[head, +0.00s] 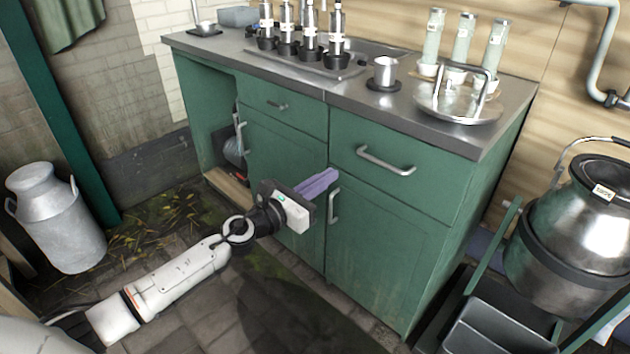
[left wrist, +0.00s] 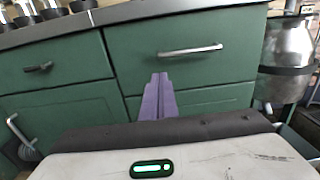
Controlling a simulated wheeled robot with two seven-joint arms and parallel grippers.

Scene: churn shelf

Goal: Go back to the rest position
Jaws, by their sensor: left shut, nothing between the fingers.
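My left gripper (head: 317,184) reaches in from the left, in front of the green cabinet (head: 385,235). Its purple fingers are shut together with nothing between them. In the head view the fingertips overlap the cabinet front near the upright door handle (head: 333,206); I cannot tell whether they touch it. In the left wrist view the shut fingers (left wrist: 158,98) point at the cabinet front, below the drawer handle (left wrist: 190,50). My right gripper is in neither view.
The metal counter (head: 420,110) carries several bottles, a metal cup (head: 385,72) and a round metal lid (head: 455,102). A milk can (head: 58,220) stands at the left. A large steel churn (head: 580,220) and a dark tray (head: 490,325) are at the right. Paved floor lies in front of the cabinet.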

